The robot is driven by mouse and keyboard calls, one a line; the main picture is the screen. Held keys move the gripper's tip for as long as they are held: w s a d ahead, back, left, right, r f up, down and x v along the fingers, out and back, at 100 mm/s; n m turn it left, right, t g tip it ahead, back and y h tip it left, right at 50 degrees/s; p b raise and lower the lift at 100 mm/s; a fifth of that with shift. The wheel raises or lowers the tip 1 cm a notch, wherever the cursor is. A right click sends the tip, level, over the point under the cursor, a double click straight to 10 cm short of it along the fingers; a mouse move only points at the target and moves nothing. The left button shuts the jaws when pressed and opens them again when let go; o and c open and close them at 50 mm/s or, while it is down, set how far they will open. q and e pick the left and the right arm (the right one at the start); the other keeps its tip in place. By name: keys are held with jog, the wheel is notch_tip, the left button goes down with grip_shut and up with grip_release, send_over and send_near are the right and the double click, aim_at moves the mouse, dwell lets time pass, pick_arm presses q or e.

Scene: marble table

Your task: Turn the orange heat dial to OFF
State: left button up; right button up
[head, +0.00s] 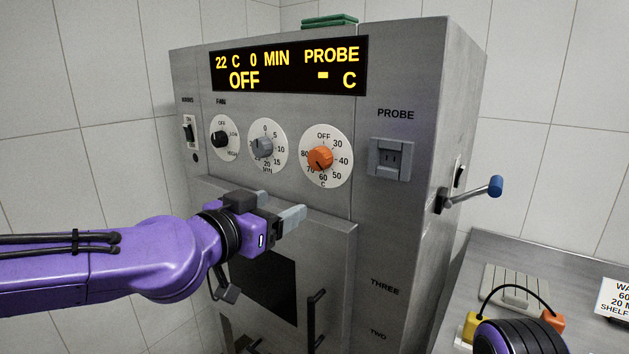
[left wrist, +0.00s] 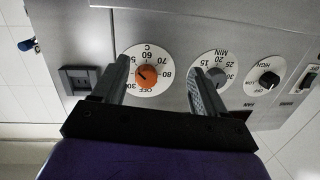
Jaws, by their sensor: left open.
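The orange heat dial (head: 320,158) sits on a white round scale marked OFF and 30 to 80, on the front of a grey metal cabinet (head: 385,240). Its dark pointer mark looks turned to the lower right in the head view, away from OFF at the top; the exact number is hard to read. My left gripper (head: 280,207) is open and empty, below and left of the dial. In the left wrist view the dial (left wrist: 149,76) shows upside down between the spread fingers (left wrist: 160,88), beyond them and apart. My right gripper's fingers do not show.
Left of the heat dial are a grey minute dial (head: 262,147) and a black fan dial (head: 220,139). The display (head: 290,66) reads 22 C, 0 MIN, OFF. A PROBE socket (head: 390,158) is to the right; a blue-tipped lever (head: 494,187) sticks out from the side.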

pick_arm(q)
jog(key=m+h, duration=0.1)
jog(key=m, duration=0.1)
send_near(316, 159)
jog(key=p+x, duration=0.1)
jog(key=x, duration=0.7)
jog(key=shift+w+d, duration=0.3)
jog(key=shift+w, duration=0.05)
jog(key=c, duration=1.1)
